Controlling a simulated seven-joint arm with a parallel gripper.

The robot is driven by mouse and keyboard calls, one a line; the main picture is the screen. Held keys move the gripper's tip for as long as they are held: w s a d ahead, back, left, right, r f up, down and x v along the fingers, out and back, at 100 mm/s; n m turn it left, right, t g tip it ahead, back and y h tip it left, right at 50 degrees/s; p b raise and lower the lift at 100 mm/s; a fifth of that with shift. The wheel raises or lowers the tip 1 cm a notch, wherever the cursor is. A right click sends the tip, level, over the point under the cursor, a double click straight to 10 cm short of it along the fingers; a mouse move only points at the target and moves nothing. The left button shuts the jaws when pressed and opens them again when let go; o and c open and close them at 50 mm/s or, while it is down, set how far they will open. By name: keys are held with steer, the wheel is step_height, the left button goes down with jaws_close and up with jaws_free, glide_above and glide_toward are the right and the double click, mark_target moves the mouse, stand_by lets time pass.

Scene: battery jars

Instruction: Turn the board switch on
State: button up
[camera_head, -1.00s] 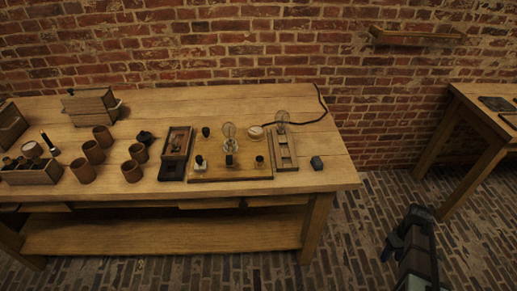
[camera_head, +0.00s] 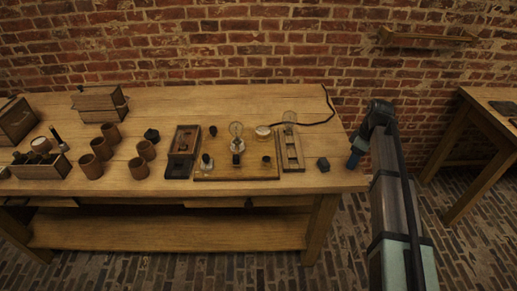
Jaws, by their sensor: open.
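The wooden board (camera_head: 222,174) lies on the workbench right of the middle of its top. It carries a clear bulb (camera_head: 236,129) and several small dark fittings, among them a knob with a pale base (camera_head: 207,162) at its front left. I cannot tell for sure which fitting is the switch, or its position. My gripper (camera_head: 354,160) is at the bench's right end, pointing down, well right of the board and touching nothing I can see. Its jaws are open and look empty, though they are small and dark here.
A dark small block (camera_head: 323,164) stands between the board and my gripper. Several brown jars (camera_head: 139,168) stand further left. A black cable (camera_head: 328,107) curves behind.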

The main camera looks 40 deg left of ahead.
steer(key=s+a+r+n+g+y, duration=0.1)
steer(key=s+a+r+n, duration=0.25)
steer(key=s+a, duration=0.45)
steer(key=s+a+r+n, duration=0.2)
steer(key=s+a+r, duration=0.2)
steer(key=a, duration=0.8)
steer(key=n+g, duration=0.2)
steer(key=n, duration=0.3)
glide_toward(205, 156)
steer(key=x, duration=0.8)
steer(key=shift+s+f, duration=0.1)
steer(key=shift+f, duration=0.15)
steer(key=shift+c, duration=0.2)
jaws_close()
